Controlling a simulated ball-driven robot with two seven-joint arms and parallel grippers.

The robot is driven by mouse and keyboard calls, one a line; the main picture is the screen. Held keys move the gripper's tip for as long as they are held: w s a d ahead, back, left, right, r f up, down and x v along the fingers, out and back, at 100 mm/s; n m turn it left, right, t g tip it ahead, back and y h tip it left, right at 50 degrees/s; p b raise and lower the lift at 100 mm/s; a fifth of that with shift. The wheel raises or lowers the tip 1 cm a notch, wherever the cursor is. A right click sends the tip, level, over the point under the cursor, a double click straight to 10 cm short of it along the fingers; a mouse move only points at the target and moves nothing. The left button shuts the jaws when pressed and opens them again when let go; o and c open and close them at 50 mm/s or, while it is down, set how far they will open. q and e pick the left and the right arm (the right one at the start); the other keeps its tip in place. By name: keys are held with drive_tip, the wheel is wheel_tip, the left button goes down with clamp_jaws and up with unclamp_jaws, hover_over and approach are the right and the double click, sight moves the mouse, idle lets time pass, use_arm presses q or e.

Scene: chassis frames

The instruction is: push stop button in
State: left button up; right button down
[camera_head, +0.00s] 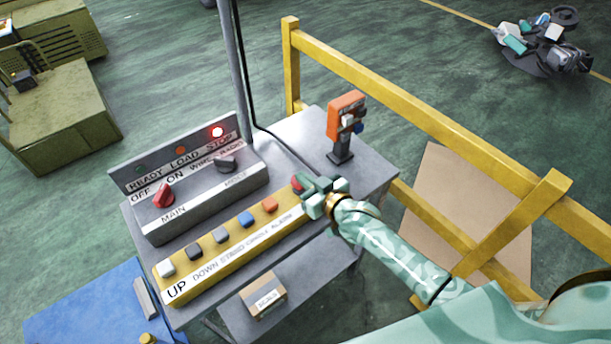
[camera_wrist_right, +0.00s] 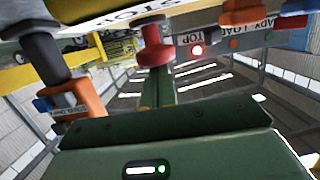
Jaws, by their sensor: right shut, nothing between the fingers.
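The red stop button (camera_head: 297,182) sits at the right end of the yellow button panel (camera_head: 230,250). My right gripper (camera_head: 318,198) is over that end of the panel and hides part of the button. In the right wrist view the red mushroom-shaped button (camera_wrist_right: 155,52) is right at the tips of my shut right gripper (camera_wrist_right: 161,85), with nothing held between the fingers. I cannot tell whether the tips touch it. My left gripper is not in view.
A grey console (camera_head: 205,195) with a red lamp (camera_head: 217,132) lit above STOP stands behind the panel. An orange handheld unit (camera_head: 346,115) on a dark stand is near the gripper. Yellow railing (camera_head: 420,92) runs behind the table. An orange button (camera_head: 269,204) sits left of the gripper.

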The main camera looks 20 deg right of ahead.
drive_tip(key=shift+s+f, duration=0.3)
drive_tip(key=shift+f, duration=0.3)
wheel_tip(320, 180, up, 6)
drive_tip(key=p, duration=0.5)
drive_tip(key=v, duration=0.9)
drive_tip(key=shift+s+d+f, duration=0.2)
drive_tip(key=shift+f, duration=0.05)
